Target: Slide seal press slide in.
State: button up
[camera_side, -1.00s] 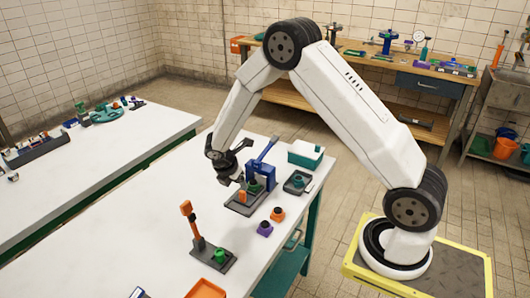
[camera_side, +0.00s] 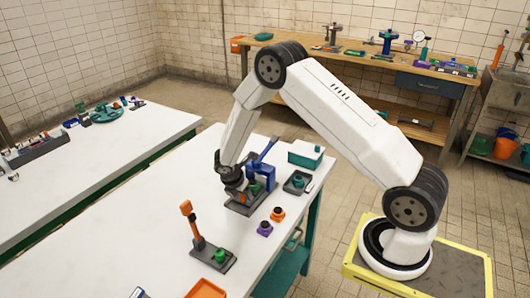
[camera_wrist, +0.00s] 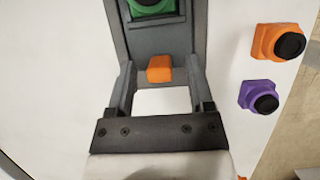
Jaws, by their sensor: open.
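The seal press (camera_side: 262,172) is blue with a raised blue lever and stands on a dark grey base (camera_side: 236,208) on the white table. A green part (camera_side: 255,188) sits on the press slide; it also shows at the top of the wrist view (camera_wrist: 152,5). The slide has an orange knob (camera_wrist: 159,68) at its near end, partly hidden by my gripper in the side view. My gripper (camera_side: 241,196) is low at the near end of the press. Its fingers are open, one on each side of the knob, with gaps visible in the wrist view.
An orange part (camera_side: 278,214) and a purple part (camera_side: 265,228) with dark tops stand right of the press. A grey tray (camera_side: 297,183) and a teal-and-white box (camera_side: 306,154) lie behind. An orange-handled lever device (camera_side: 197,236) stands in front. The table left of the press is clear.

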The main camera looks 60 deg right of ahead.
jog(key=shift+d+f, duration=0.2)
jog(key=shift+f, duration=0.25)
grip_shut()
dwell(1.3)
